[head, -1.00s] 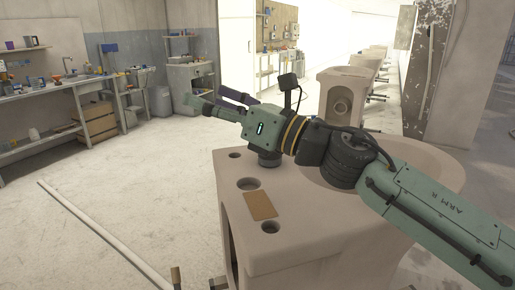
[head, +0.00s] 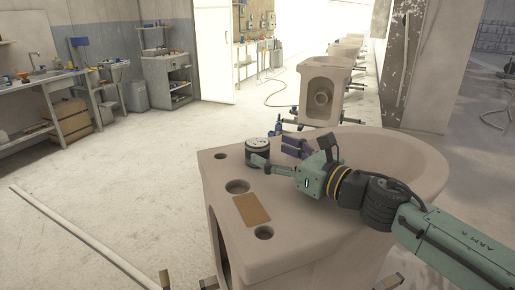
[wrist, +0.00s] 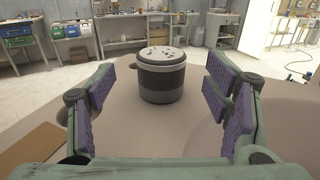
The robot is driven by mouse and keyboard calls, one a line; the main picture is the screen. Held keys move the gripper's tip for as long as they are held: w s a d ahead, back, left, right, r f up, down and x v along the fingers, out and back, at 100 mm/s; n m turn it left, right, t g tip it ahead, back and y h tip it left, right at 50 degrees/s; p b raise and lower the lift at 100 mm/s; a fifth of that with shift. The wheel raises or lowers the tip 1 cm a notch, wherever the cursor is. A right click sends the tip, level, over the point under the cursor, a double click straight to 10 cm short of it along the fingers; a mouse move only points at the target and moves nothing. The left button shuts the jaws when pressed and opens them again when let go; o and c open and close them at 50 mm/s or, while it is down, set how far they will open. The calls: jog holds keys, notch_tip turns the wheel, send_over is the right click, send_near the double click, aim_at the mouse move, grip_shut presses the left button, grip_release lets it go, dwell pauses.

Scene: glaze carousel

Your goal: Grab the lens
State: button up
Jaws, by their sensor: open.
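A short grey cylinder with a dark band and a pale speckled top (head: 257,150), which I take for the lens, stands upright on the flat ledge of a pale ceramic piece (head: 215,178). In the wrist view the lens (wrist: 161,76) is ahead of my gripper (wrist: 162,98), centred between the purple-padded fingers. A small tab sticks out at its upper left. My gripper is open and empty, with clear gaps on both sides of the lens. In the head view my gripper (head: 278,156) points left at the lens, and one finger partly covers its lower right.
The ledge has round holes (head: 237,186) and a brown rectangular patch (head: 252,208). A wide basin opening (head: 385,150) lies to the right. More ceramic pieces (head: 322,92) stand behind. A cluttered workbench (head: 50,80) is at the far left, with open floor before it.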

aim_at(266, 147)
jog(key=shift+w+a, duration=0.25)
jog(key=shift+w, duration=0.1)
jog(key=p+x, duration=0.1)
jog(key=x, duration=0.3)
jog(key=shift+p, duration=0.3)
jog(key=shift+w+a, duration=0.35)
jog(key=shift+w, duration=0.05)
jog(key=shift+c, duration=0.5)
jog(key=c, duration=1.2)
jog(key=shift+c, duration=0.7)
jog(key=shift+r, duration=0.1)
